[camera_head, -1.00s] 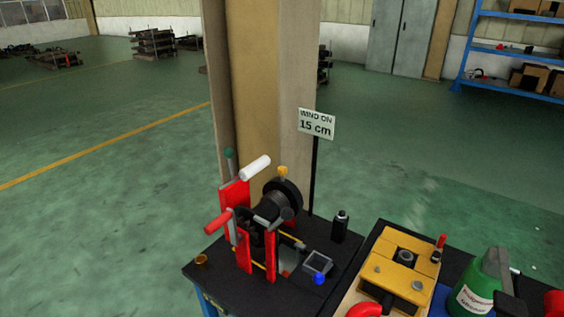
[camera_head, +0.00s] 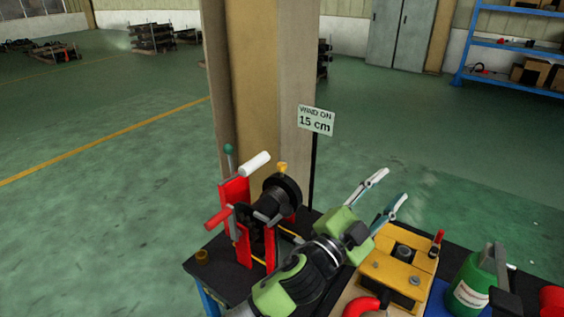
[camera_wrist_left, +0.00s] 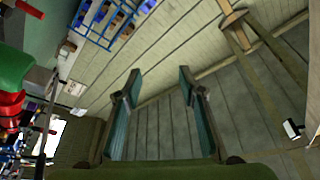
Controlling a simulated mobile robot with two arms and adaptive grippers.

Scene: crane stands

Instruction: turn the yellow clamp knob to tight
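The small yellow knob (camera_head: 282,167) sits on top of the crane stand, just above the black drum (camera_head: 283,194). The red crane frame (camera_head: 236,192) carries a white handle and a red handle. My left gripper (camera_head: 392,184) is right of the drum and apart from the knob, its fingers pointing up and to the right. The fingers are spread with nothing between them, as the left wrist view (camera_wrist_left: 159,80) also shows. The knob cannot be made out in the wrist view. My left arm hides part of the black table top. My right gripper is not in view.
A sign reading "WIND ON 15 cm" (camera_head: 316,120) stands on a thin black post behind the drum. A beige column (camera_head: 255,90) rises behind the crane. A yellow block device (camera_head: 398,268) and a green bottle (camera_head: 470,287) stand at the right.

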